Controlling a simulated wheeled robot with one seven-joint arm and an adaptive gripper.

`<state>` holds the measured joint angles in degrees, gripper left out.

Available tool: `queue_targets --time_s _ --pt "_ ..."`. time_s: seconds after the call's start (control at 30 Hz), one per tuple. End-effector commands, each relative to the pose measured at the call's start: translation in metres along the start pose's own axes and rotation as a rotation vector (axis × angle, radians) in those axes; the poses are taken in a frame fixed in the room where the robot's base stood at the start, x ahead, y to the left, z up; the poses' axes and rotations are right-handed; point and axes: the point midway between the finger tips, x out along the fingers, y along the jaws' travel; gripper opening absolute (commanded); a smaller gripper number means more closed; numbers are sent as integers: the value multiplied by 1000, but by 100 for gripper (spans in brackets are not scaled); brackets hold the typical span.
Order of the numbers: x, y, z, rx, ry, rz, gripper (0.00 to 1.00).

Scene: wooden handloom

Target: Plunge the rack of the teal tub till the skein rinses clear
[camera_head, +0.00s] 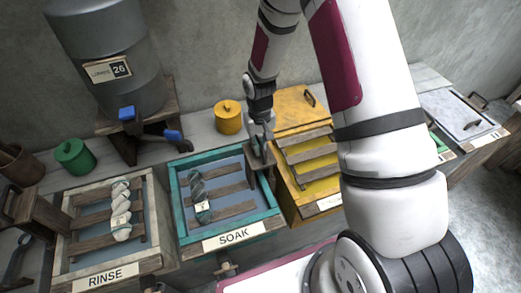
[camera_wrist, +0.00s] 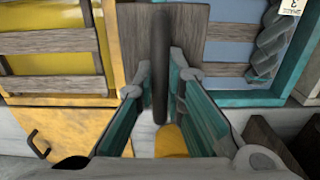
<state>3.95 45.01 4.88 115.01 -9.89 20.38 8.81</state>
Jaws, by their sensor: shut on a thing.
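The teal tub (camera_head: 181,221), labelled SOAK, stands in the middle of the bench and holds blue-grey liquid. Its wooden rack (camera_head: 232,188) has dark slats and an upright end board at the right. A twisted grey-teal skein (camera_head: 200,203) with a pale tag lies across the slats. It also shows in the wrist view (camera_wrist: 279,40). My gripper (camera_head: 261,135) is at the top of the end board on the tub's right side. In the wrist view its fingers close around the dark handle bar (camera_wrist: 161,50) by the board. The exact finger contact is hard to see.
A pale wooden tub (camera_head: 64,240) labelled RINSE, with a pale skein on its rack, stands left. A yellow tub (camera_head: 289,193) with slats stands close right. A yellow pot (camera_head: 228,118), a green pot (camera_head: 74,156) and a grey tank (camera_head: 108,60) stand behind.

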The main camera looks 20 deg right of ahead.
Motion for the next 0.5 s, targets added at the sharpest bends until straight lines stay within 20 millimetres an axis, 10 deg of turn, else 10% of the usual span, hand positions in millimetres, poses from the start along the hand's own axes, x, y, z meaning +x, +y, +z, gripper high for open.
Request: queue_targets --time_s 0.5 --pt "-42 2 1 2 -1 2 0"
